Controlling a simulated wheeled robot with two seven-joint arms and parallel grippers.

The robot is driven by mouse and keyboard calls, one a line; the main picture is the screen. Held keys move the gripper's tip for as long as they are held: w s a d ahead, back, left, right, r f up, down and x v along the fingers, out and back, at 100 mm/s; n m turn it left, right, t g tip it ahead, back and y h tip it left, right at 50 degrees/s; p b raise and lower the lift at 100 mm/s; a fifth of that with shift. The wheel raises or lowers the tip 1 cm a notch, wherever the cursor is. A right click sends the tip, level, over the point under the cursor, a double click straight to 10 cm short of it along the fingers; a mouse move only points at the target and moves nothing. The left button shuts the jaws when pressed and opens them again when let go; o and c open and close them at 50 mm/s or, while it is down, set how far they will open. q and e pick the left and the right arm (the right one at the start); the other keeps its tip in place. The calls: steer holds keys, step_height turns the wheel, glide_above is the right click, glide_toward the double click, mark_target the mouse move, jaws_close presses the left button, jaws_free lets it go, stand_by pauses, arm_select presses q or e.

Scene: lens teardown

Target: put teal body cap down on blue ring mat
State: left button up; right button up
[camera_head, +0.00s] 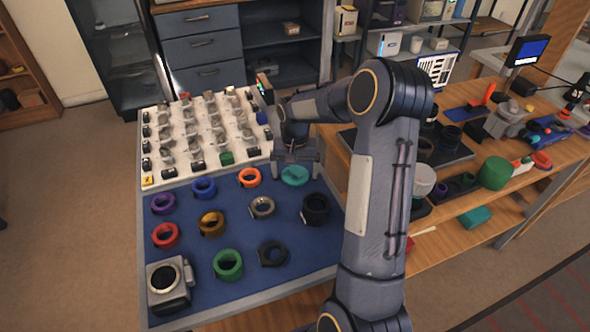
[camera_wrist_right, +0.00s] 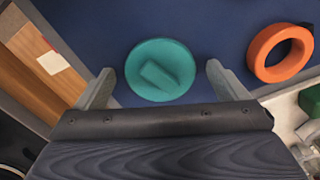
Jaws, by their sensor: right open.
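The teal body cap (camera_head: 295,176) lies on the blue ring mat (camera_head: 182,234), near the mat's far right corner. In the right wrist view the cap (camera_wrist_right: 160,70) is a round disc with a raised bar across its top. My right gripper (camera_head: 296,166) is over the far edge of the mat, just beside the cap. In the right wrist view the open fingers (camera_wrist_right: 157,84) stand on either side of the cap, with gaps between them and it. My left gripper is not in view.
An orange ring (camera_head: 250,178) lies to the left of the cap and a black ring (camera_head: 315,208) lies nearer. Several other rings and a camera body (camera_head: 170,283) share the mat. A white tray (camera_head: 180,180) of small parts adjoins its far edge.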

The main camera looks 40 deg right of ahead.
mark_target(295, 173)
steer(key=shift+r, duration=0.1)
steer(key=shift+r, duration=0.3)
step_height(295, 173, up, 11)
steer(key=s+a+r+n+t, duration=0.1)
steer(key=s+a+r, duration=0.3)
steer(key=s+a+n+t+y, duration=0.2)
steer(key=s+a, duration=0.5)
steer(key=s, duration=0.3)
steer(key=s+a+f+n+t+y, duration=0.1)
steer(key=s+a+n+t, duration=0.1)
steer(key=s+a, duration=0.6)
steer(key=shift+s+a+f+n+t+y+p, duration=0.25)
steer(key=shift+s+n+y+p, duration=0.2)
steer(key=shift+s+n, duration=0.4)
steer(key=shift+s+r, duration=0.1)
